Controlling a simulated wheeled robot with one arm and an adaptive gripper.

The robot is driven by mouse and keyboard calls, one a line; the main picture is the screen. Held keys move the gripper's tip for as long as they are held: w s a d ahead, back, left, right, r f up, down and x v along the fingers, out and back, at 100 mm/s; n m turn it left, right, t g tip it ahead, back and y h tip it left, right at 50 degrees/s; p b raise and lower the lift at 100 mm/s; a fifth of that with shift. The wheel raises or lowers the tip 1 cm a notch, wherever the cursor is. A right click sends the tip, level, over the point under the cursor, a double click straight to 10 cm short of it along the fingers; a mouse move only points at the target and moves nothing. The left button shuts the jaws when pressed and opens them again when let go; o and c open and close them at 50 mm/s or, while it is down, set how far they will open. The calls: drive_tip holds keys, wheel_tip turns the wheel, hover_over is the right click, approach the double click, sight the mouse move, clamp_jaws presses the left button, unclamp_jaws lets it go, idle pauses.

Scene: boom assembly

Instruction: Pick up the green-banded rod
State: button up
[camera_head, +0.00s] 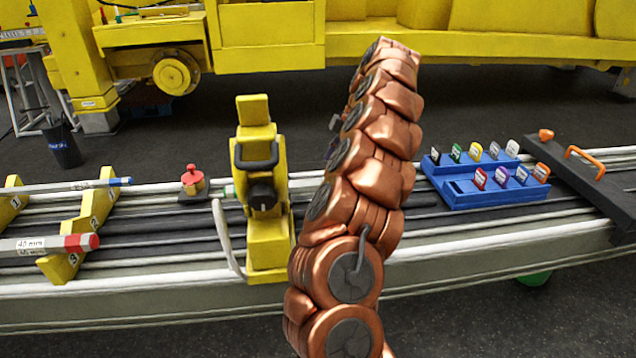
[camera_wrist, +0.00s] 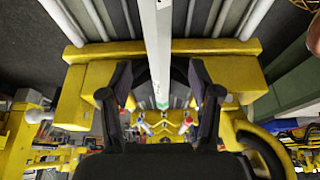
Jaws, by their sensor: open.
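In the wrist view a pale rod (camera_wrist: 158,40) runs down from the top edge to between the jaws of my gripper (camera_wrist: 160,76). A green band shows near its lower end. My gripper is open, with one dark finger on each side of the rod and a visible gap to each. In the head view a small green-and-pale piece (camera_head: 228,191) shows just left of the yellow clamp stand (camera_head: 266,225); I cannot tell for sure that it is the same rod. My copper arm hides my gripper in the head view.
A blue-ended rod (camera_head: 60,187) and a red-ended rod (camera_head: 48,244) lie on yellow supports (camera_head: 93,220) at left. A red knob (camera_head: 193,180) stands near the clamp stand. A blue rack (camera_head: 490,190) with coloured tags and a dark plate (camera_head: 600,195) with an orange handle are at right.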

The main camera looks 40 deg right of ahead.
sight(322, 179)
drive_tip(key=shift+a+p+x, duration=0.25)
drive_tip(key=shift+p+x, duration=0.7)
drive_tip(key=shift+x, duration=1.05)
drive_tip(key=shift+w+p+x, duration=0.2)
drive_tip(key=shift+p+x, duration=0.15)
drive_tip(key=shift+x, duration=0.95)
drive_tip(key=shift+d, duration=0.1)
clamp_jaws()
drive_tip(key=shift+r, duration=0.1)
